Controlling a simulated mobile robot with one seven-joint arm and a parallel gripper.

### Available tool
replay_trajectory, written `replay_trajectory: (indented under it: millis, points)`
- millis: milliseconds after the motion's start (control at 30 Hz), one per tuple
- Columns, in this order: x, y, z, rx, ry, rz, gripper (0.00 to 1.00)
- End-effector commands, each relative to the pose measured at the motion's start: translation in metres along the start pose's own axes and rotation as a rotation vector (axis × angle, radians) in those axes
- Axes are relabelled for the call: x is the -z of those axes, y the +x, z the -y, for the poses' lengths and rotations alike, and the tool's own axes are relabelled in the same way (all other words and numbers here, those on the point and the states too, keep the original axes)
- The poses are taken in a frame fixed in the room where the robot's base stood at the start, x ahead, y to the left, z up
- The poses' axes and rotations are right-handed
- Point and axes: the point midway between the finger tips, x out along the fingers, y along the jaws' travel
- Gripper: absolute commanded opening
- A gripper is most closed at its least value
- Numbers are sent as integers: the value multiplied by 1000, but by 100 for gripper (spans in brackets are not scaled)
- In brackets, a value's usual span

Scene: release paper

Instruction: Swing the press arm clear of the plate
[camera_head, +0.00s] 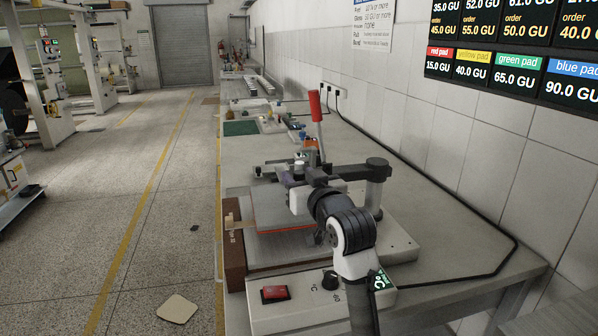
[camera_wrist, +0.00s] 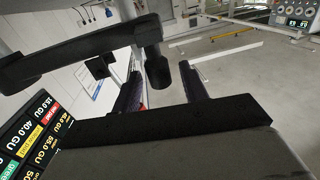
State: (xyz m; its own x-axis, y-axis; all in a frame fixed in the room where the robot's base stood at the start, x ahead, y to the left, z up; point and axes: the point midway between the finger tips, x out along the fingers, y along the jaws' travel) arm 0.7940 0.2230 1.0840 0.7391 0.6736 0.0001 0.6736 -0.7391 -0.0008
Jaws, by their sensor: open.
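The heat press stands on the long bench. Its dark press arm (camera_head: 345,172) runs left from an upright post (camera_head: 375,195) and appears to lie over the plate (camera_head: 277,212), as seen from the head camera. A lever with a red grip (camera_head: 315,105) rises behind the arm. My own arm comes in from the front and hides part of the press. My gripper (camera_wrist: 162,85) is open, with one finger on each side of a dark cylindrical part (camera_wrist: 157,68) in the wrist view. I cannot tell whether the fingers touch it. A dark bar (camera_wrist: 70,48) crosses the upper left there.
A red switch (camera_head: 275,294) sits at the press's front. A black cable (camera_head: 490,267) runs along the bench's right side by the tiled wall. A green mat (camera_head: 241,128) and small items lie farther back. The floor at left is mostly clear, with a pale square piece (camera_head: 178,308).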

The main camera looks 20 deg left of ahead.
Motion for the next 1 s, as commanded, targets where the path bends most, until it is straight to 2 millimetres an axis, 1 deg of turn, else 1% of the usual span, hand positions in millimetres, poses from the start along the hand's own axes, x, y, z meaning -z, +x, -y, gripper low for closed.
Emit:
replay_trajectory:
  millis: [33,133,433,767,1000]
  points:
    - [1,5,0,1,0,1,44]
    - [0,10,1,1,-1,0,44]
    - [0,12,0,0,-2,0,44]
    - [0,12,0,0,-1,0,0]
    - [0,12,1,0,-1,0,0]
